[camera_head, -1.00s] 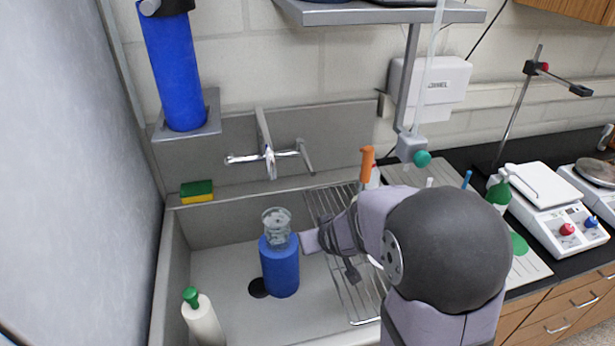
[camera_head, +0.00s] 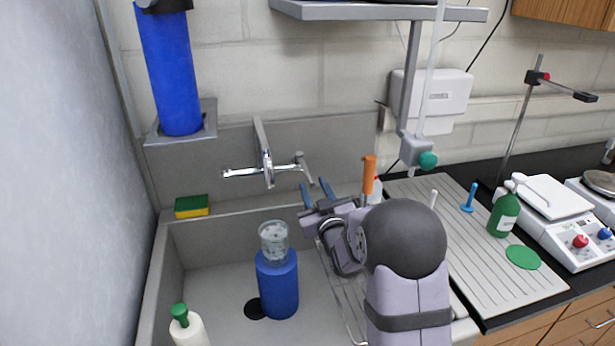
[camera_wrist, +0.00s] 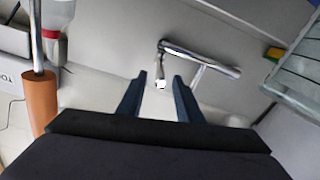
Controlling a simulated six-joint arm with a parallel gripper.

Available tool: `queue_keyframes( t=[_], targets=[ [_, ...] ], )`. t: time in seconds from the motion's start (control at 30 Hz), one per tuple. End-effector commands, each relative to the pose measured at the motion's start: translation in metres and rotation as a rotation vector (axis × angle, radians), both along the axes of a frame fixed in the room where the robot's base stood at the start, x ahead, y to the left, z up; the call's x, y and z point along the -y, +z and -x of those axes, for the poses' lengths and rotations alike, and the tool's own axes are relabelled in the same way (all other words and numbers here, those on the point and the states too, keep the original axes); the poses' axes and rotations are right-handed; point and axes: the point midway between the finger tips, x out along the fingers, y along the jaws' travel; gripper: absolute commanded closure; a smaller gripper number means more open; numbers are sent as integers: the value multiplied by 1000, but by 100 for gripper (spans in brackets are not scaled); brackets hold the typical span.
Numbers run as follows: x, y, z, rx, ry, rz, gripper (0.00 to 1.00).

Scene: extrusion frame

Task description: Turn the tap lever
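The chrome tap (camera_head: 266,166) is fixed to the back wall above the sink. A long flat arm (camera_head: 261,135) rises from its middle, and a short handle (camera_head: 303,166) angles off its right end. My gripper (camera_head: 314,184) is open and empty, with two blue fingers pointing up toward the tap, below and right of the handle. In the wrist view the tap (camera_wrist: 200,57) lies ahead of my gripper (camera_wrist: 161,75). The tip of one chrome piece shows between the open fingers, apparently beyond them. I cannot tell the gap, but no contact shows.
A blue bottle (camera_head: 278,284) stands in the sink and a white bottle (camera_head: 189,332) at front left. A sponge (camera_head: 192,206) sits on the left ledge. An orange handle (camera_head: 368,175) stands close right of my gripper; it also shows in the wrist view (camera_wrist: 39,101).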

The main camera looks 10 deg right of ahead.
Motion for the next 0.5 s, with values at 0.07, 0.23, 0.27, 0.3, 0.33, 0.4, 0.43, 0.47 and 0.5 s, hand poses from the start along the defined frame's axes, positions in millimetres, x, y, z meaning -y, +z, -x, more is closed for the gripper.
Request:
queue_keyframes(
  t=[0.07,0.23,0.27,0.3,0.33,0.4,0.43,0.47,0.5],
  targets=[
    [0,1,-5,-1,1,0,68],
    [0,1,-22,-3,0,0,68],
    [0,2,-26,-2,1,0,68],
    [0,2,-31,-3,0,0,68],
    [0,2,-34,-2,1,0,68],
    [0,1,-42,-3,0,0,68],
    [0,2,-46,-2,1,0,68],
    [0,1,-49,-3,0,0,68],
    [0,1,-53,-3,0,0,68]
  ],
)
